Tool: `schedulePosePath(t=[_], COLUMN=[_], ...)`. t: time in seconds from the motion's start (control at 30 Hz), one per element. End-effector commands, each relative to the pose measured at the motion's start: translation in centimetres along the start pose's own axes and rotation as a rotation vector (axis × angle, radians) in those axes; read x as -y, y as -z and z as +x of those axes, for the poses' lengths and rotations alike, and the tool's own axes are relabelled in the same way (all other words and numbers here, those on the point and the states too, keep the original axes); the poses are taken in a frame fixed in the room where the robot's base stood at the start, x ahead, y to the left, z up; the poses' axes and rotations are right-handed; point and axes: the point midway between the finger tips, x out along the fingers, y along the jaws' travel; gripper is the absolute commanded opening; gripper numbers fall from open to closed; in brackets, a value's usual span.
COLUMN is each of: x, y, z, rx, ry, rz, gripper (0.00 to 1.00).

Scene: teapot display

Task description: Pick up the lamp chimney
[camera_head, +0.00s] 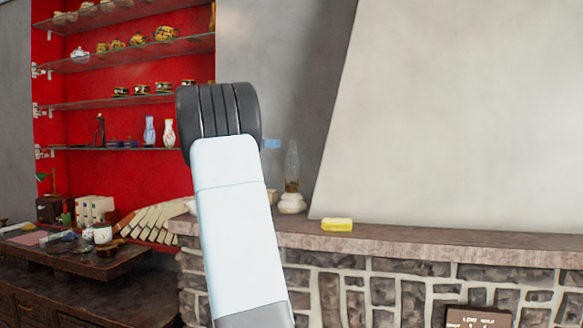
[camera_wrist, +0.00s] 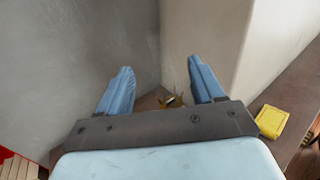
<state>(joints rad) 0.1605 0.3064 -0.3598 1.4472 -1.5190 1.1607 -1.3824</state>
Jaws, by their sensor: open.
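The lamp chimney (camera_head: 292,162) is a clear, upright glass tube in the head view. It stands on an oil lamp with a brownish burner and a white base (camera_head: 292,203) on the stone ledge. My gripper (camera_wrist: 158,66) is open, with its two blue fingers spread apart. In the head view one blue fingertip (camera_head: 271,143) shows just left of the chimney's upper part; I cannot tell the depth gap. In the wrist view a small brass-coloured part (camera_wrist: 172,100), apparently of the lamp, shows low between the fingers. The glass itself is hard to make out there.
A yellow block (camera_head: 337,224) lies on the ledge (camera_head: 430,238) right of the lamp; it also shows in the wrist view (camera_wrist: 271,121). Grey walls rise behind the ledge. Glass shelves (camera_head: 130,104) with pots and vases stand left, above a cluttered wooden table (camera_head: 80,262).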

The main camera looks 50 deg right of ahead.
Motion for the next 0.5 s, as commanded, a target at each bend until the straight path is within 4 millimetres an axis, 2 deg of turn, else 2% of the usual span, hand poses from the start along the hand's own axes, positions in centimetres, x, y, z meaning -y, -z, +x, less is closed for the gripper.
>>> schedulePosePath(t=[0.17, 0.5], x=[-0.2, -0.2], y=[-0.2, -0.2], z=[1.8, 7.3], rx=[0.018, 0.015], ry=[0.007, 0.005], rz=[-0.020, -0.017], gripper=[0.67, 0.67])
